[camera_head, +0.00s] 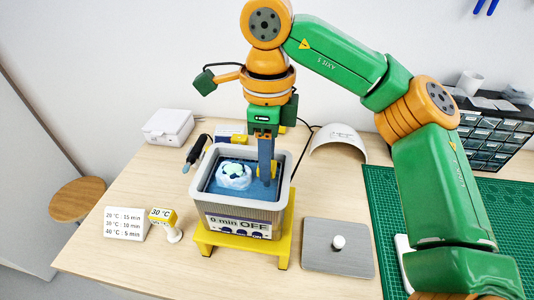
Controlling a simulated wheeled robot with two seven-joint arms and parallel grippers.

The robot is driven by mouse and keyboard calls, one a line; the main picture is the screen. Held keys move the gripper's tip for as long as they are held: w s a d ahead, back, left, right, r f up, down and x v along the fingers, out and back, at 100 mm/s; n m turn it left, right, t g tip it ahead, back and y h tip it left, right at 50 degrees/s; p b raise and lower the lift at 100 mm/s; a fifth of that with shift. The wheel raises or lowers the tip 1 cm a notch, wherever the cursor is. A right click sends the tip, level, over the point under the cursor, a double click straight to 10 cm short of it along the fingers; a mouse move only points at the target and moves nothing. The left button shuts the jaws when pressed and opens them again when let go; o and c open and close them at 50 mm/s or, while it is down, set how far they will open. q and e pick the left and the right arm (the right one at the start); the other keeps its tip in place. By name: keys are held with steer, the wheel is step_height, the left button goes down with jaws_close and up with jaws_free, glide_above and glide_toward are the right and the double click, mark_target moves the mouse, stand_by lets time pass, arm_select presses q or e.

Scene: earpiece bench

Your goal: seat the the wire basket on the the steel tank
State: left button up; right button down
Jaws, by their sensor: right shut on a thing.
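The steel tank (284,190) stands on a yellow stand, with a light grey rim and a front panel reading "0 min OFF". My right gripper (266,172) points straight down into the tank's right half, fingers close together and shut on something. The wire basket's mesh is not clearly distinguishable; the basket appears to be inside the tank at the fingertips, largely hidden by the gripper and rim. I cannot tell whether it rests on the tank. My left gripper is out of view.
A grey lid with a white knob (338,242) lies right of the yellow stand (282,246). A temperature card (125,223) and a "30 °C" marker (163,216) stand left. A white box (168,126), curved white cover (338,143), green mat (378,206) and drawer cabinet (490,133) surround the area.

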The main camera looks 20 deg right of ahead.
steer(key=shift+f+b, duration=0.9)
steer(key=shift+f, duration=0.5)
steer(key=shift+c, duration=2.1)
jaws_free()
